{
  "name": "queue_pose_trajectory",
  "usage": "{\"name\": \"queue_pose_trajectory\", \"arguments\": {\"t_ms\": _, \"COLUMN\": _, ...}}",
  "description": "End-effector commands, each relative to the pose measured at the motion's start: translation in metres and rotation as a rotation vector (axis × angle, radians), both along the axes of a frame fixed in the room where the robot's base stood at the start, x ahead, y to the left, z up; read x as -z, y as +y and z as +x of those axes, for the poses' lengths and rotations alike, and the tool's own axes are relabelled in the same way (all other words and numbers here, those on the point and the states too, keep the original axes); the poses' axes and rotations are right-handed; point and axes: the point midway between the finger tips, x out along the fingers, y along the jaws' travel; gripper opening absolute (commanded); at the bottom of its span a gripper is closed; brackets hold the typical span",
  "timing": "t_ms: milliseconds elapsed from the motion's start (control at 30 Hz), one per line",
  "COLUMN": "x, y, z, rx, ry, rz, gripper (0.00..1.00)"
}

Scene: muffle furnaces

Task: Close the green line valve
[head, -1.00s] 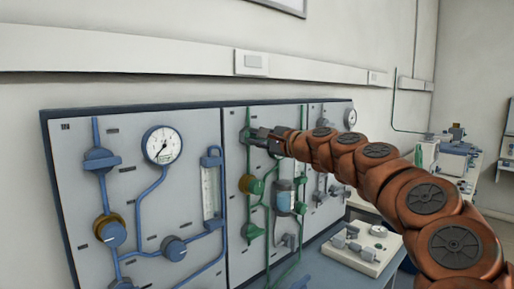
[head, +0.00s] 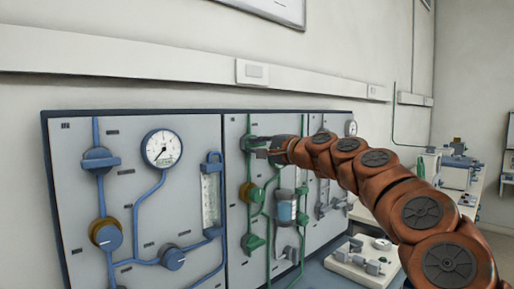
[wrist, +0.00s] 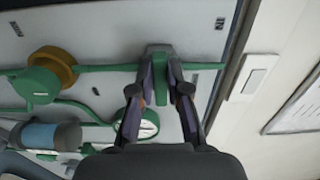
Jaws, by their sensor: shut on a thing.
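The green line valve (head: 249,143) sits high on the middle panel, on a vertical green pipe. Its green handle (wrist: 158,62) shows in the wrist view, lying crosswise to the pipe. My gripper (head: 266,148) is at this handle. In the wrist view my gripper (wrist: 158,92) has one finger on each side of the handle and is shut on it. The gripper partly hides the valve in the head view.
A green knob with a yellow collar (head: 250,193) is below the valve. A blue-line panel (head: 140,200) with a gauge (head: 161,148) stands left. A white block with fittings (head: 365,262) lies on the bench, under my arm.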

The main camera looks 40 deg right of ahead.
Motion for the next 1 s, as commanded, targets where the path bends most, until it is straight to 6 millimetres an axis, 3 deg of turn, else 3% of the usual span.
{"name": "queue_pose_trajectory", "arguments": {"t_ms": 133, "x": 0.001, "y": 0.0, "z": 0.0, "rx": -0.001, "ry": 0.002, "rz": -0.001, "gripper": 0.0}}
{"name": "queue_pose_trajectory", "arguments": {"t_ms": 167, "x": 0.001, "y": 0.0, "z": 0.0, "rx": -0.001, "ry": 0.002, "rz": -0.001, "gripper": 0.19}}
{"name": "queue_pose_trajectory", "arguments": {"t_ms": 367, "x": 0.001, "y": 0.0, "z": 0.0, "rx": 0.0, "ry": 0.001, "rz": 0.0, "gripper": 0.39}}
{"name": "queue_pose_trajectory", "arguments": {"t_ms": 767, "x": 0.0, "y": -0.001, "z": -0.005, "rx": 0.001, "ry": 0.0, "rz": 0.001, "gripper": 0.41}}
{"name": "queue_pose_trajectory", "arguments": {"t_ms": 1000, "x": -0.001, "y": -0.006, "z": -0.037, "rx": 0.001, "ry": -0.002, "rz": 0.001, "gripper": 0.41}}
